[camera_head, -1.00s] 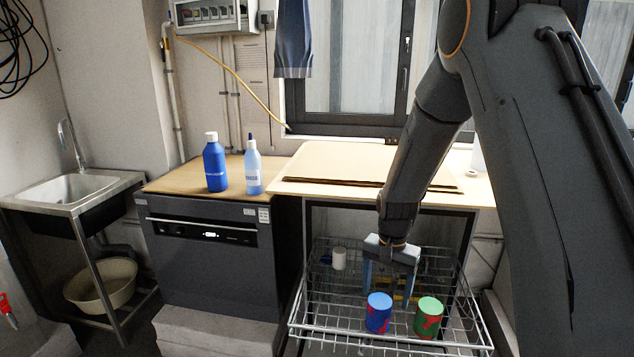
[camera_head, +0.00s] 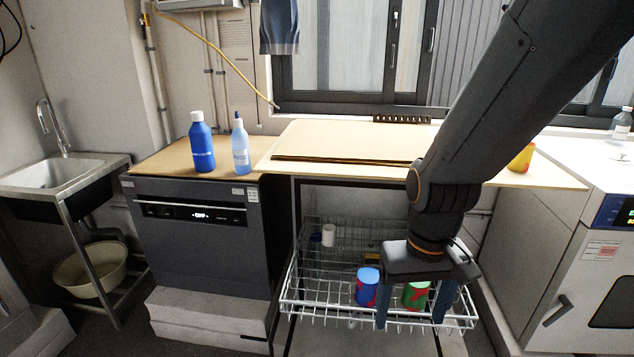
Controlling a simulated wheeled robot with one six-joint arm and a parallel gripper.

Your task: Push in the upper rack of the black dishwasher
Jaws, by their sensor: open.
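The wire upper rack (camera_head: 300,300) extends out of a dark-framed opening under the wooden worktop. It holds a blue-and-red cup (camera_head: 367,288), a green-and-red cup (camera_head: 416,294) and a white cup (camera_head: 328,235) farther back. My gripper (camera_head: 415,310) is open and points down at the rack's front edge. Its two fingers are spread, with the green-and-red cup showing between them. I cannot tell whether the fingers touch the rack. My arm hides part of the rack's right side. A black dishwasher front (camera_head: 200,240) with a lit display stands shut to the left.
Two blue bottles (camera_head: 202,145) stand on the worktop, with a flat board (camera_head: 350,143) beside them. A yellow cup (camera_head: 521,158) is at the worktop's right end. A white oven (camera_head: 585,260) stands right; a sink (camera_head: 60,175) stands left. Floor shows below the rack.

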